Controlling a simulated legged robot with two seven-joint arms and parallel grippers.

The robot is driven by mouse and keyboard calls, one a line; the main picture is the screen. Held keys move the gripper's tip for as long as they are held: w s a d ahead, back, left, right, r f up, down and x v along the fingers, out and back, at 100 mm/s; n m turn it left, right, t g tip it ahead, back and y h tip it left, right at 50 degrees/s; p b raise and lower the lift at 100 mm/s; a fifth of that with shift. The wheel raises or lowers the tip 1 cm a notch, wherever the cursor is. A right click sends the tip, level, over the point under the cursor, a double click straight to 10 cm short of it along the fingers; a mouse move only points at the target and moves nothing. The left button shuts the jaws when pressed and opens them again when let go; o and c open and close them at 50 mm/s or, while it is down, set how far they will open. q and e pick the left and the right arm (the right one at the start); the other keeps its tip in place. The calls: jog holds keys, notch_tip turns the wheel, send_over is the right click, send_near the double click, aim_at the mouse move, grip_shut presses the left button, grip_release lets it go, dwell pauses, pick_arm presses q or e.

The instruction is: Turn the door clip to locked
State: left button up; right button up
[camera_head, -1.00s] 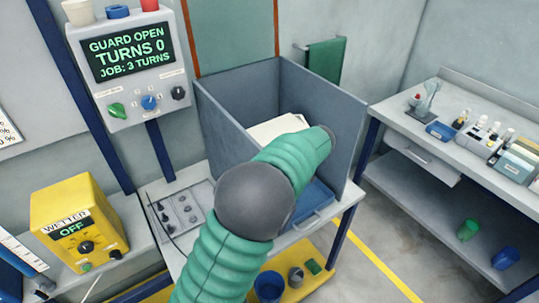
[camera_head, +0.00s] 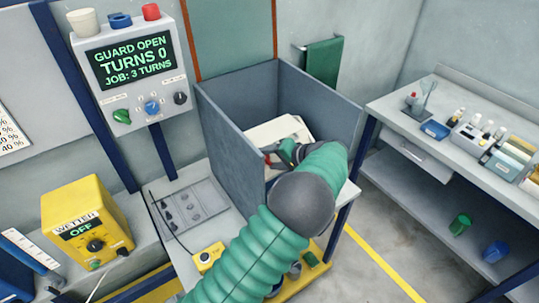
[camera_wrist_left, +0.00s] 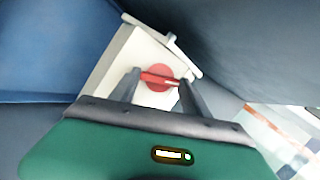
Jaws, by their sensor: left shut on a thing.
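The door clip is a red disc with a raised bar (camera_wrist_left: 159,86) on a pale boxy unit (camera_wrist_left: 113,72) in the left wrist view. The bar lies nearly crosswise in that view, with a small white mark near its right end. My left gripper (camera_wrist_left: 158,78) is shut on the clip, one finger at each end of the bar. In the head view the pale unit (camera_head: 272,130) sits inside a grey-walled bay, and my left gripper (camera_head: 280,156) reaches in at its front. My forearm hides much of the bay there. My right gripper is out of view.
Grey bay walls (camera_head: 232,130) stand close around the arm. A control box (camera_head: 130,70) reads "GUARD OPEN, TURNS 0, JOB: 3 TURNS". A yellow wetter box (camera_head: 85,220) reads OFF. A side bench (camera_head: 400,125) with bottles stands at the right.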

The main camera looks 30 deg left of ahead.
pick_arm(q)
jog(key=m, duration=0.2)
jog(key=m+y+p, duration=0.1)
jog(key=m, duration=0.1)
jog(key=shift+w+d+f+m+p, duration=0.1)
jog(key=shift+d+m+p, duration=0.1)
jog(key=shift+m+p, duration=0.1)
dwell(0.5)
jog(key=o, duration=1.4)
jog(key=shift+w+d+f, duration=0.1)
jog(key=shift+r, duration=0.2)
